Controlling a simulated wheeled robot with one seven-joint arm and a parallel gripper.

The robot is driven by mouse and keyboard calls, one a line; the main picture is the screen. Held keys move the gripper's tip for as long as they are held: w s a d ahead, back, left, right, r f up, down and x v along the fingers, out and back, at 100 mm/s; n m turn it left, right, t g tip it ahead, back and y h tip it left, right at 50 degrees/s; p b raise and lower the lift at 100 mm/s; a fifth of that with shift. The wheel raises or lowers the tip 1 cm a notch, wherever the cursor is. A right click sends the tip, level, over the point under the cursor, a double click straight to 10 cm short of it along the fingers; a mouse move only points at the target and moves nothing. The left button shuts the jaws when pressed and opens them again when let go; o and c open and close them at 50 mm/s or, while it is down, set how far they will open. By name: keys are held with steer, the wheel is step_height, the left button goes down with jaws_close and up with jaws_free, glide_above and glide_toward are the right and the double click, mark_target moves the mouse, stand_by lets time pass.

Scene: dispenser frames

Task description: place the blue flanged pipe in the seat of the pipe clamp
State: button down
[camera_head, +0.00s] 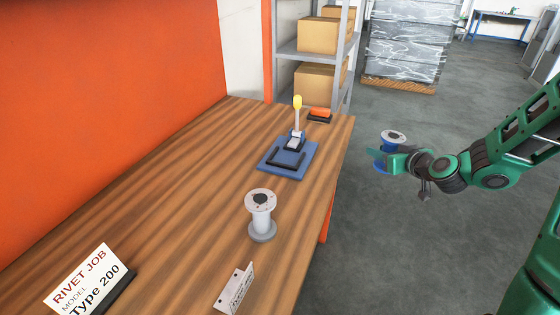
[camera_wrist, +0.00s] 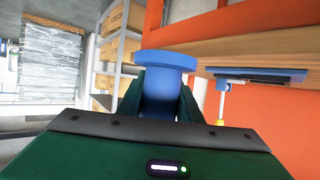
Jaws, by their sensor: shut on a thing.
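The blue flanged pipe (camera_head: 388,145) is held upright in my gripper (camera_head: 378,157), out over the floor to the right of the table. In the wrist view the blue pipe (camera_wrist: 166,85) sits between the two dark green fingers, its flange beyond their tips. My gripper is shut on it. The pipe clamp (camera_head: 290,157) is a blue plate with a dark frame, at the far right part of the table, with a yellow-tipped lever (camera_head: 298,115) standing up. In the wrist view the clamp's blue base (camera_wrist: 255,75) shows at the right. Nothing is seen in its seat.
A grey-white flanged pipe (camera_head: 261,215) stands on the wooden table (camera_head: 170,190), nearer than the clamp. A bracket (camera_head: 235,288) and a Type 200 sign (camera_head: 88,282) are in front. An orange-topped object (camera_head: 320,114) lies behind the clamp. Shelves with boxes (camera_head: 318,85) stand beyond.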

steer(key=shift+a, duration=0.15)
steer(key=a, duration=0.6)
steer(key=w+a+r+n+y, duration=0.1)
steer(key=a, duration=0.6)
steer(key=w+a+r+n+y, duration=0.1)
steer(key=a, duration=0.5)
steer(key=shift+a+g, duration=0.35)
steer(key=shift+g, duration=0.05)
steer(key=s+a+r+n+y, duration=0.15)
steer(key=a+r, duration=0.25)
steer(key=a, duration=0.5)
steer(key=s+a+r, duration=0.3)
steer(key=a, duration=0.7)
glide_above(281, 153)
steer(key=shift+g, duration=0.3)
step_height(281, 153, down, 7)
steer(key=shift+r, duration=0.2)
steer(key=shift+f, duration=1.95)
steer(key=shift+f, duration=0.1)
steer(key=c, duration=1.3)
jaws_free()
